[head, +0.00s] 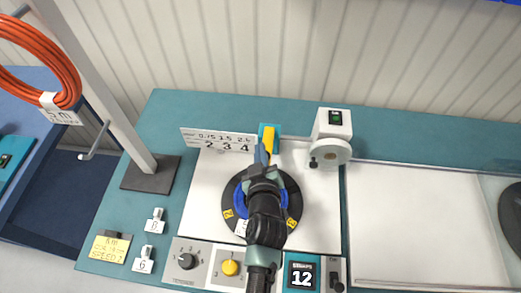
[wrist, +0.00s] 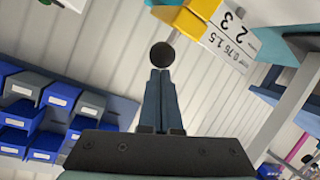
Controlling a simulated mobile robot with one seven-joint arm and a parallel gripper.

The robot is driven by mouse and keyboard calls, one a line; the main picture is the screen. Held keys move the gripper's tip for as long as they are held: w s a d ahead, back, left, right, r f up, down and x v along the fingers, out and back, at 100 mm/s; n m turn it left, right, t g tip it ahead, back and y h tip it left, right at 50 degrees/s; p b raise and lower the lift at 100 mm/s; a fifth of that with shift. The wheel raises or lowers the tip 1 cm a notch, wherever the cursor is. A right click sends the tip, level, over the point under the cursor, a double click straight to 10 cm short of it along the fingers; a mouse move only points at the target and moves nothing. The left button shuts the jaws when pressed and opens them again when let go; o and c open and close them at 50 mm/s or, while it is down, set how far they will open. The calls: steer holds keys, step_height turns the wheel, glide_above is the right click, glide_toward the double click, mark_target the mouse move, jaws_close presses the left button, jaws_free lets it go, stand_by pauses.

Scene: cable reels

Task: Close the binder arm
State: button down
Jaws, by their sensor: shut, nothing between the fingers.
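A yellow arm on a teal block (head: 269,137), which looks like the binder arm, stands at the back of the white machine plate. Its yellow part (wrist: 203,14) is at the top of the wrist view. My gripper (head: 261,152) is shut and empty, over the back of the black reel disc (head: 231,203) and just in front of the yellow arm. In the wrist view my shut fingers (wrist: 160,78) point at a round black knob (wrist: 162,54) right at their tips; I cannot tell whether they touch it. My gripper partly hides the arm's front end.
A number sign (head: 218,141) stands left of the yellow arm. A white unit with a round grey face (head: 332,138) stands to its right. A control panel with a yellow button (head: 230,267) lies along the front.

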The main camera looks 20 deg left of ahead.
steer(key=f+b, duration=0.1)
steer(key=b, duration=0.1)
steer(key=shift+s+d+f+b, duration=0.1)
steer(key=shift+s+f+b, duration=0.1)
steer(key=shift+b, duration=0.2)
steer(key=f+b, duration=0.1)
steer(key=b, duration=0.2)
steer(key=s+f+t+b, duration=0.1)
steer(key=b, duration=0.2)
steer(key=t+b, duration=0.1)
steer(key=b, duration=0.2)
steer(key=shift+s+d+f+y+b, duration=0.2)
steer(key=shift+s+f+y+b, duration=0.05)
steer(key=shift+f+y+b, duration=0.15)
steer(key=f+b, duration=0.1)
steer(key=b, duration=0.1)
steer(key=shift+s+d+f+b, duration=0.1)
steer(key=shift+s+f+b, duration=0.05)
steer(key=shift+s+b, duration=0.25)
step_height(320, 180, up, 4)
steer(key=a+p, duration=0.2)
steer(key=p, duration=0.1)
steer(key=f+b+v, duration=0.1)
steer(key=b+v, duration=0.1)
steer(key=v, duration=0.7)
steer(key=shift+s+d+f, duration=0.2)
